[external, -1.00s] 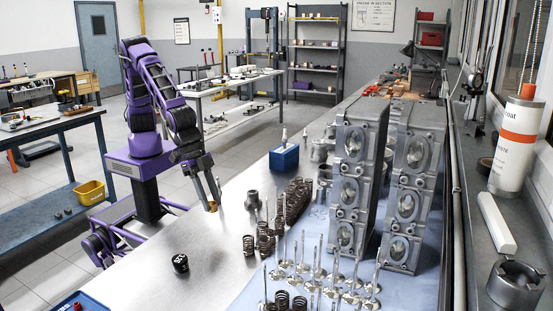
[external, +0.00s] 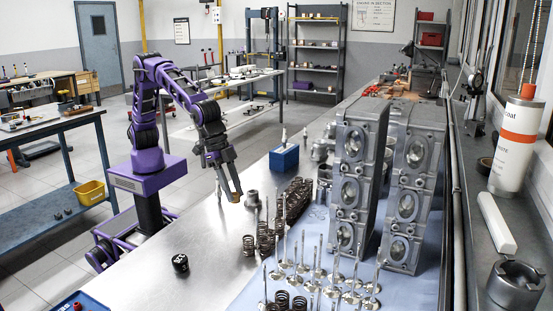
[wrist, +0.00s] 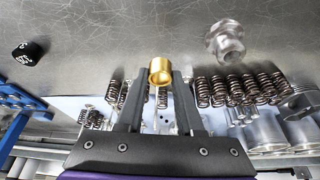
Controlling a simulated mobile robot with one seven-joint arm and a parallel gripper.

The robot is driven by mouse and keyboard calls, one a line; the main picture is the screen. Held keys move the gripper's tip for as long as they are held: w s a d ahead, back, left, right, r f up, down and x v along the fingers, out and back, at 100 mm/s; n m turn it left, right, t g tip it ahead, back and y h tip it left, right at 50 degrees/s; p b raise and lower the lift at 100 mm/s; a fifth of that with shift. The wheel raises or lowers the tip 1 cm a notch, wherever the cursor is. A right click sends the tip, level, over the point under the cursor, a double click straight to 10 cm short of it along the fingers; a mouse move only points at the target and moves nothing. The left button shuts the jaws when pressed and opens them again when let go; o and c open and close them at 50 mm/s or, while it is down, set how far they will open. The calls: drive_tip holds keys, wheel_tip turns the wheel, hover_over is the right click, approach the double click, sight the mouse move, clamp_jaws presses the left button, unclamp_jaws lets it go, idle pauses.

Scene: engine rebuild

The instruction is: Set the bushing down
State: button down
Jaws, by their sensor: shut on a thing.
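The bushing is a short brass-coloured ring (wrist: 160,70), held between the fingertips in the wrist view. Its open end shows towards the top of that view. In the external view it is a small tan spot at the fingertips. Whether the bushing touches the bench cannot be told.
A black cap (external: 180,262) sits front left. Bare bench lies between the cap and springs.

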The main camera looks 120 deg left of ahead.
sight(238, 220)
drive_tip(key=shift+f+b, duration=0.4)
drive_tip(key=shift+f, duration=2.45)
drive_tip(key=shift+f, duration=0.1)
drive_tip(key=shift+f, duration=0.15)
drive_tip(key=c, duration=0.5)
unclamp_jaws()
drive_tip(key=shift+c, duration=0.2)
drive_tip(key=shift+r, duration=0.4)
drive_tip(key=p+v, duration=0.1)
drive_tip(key=v, duration=1)
drive_tip(key=shift+s+r, duration=0.2)
drive_tip(key=shift+r, duration=0.1)
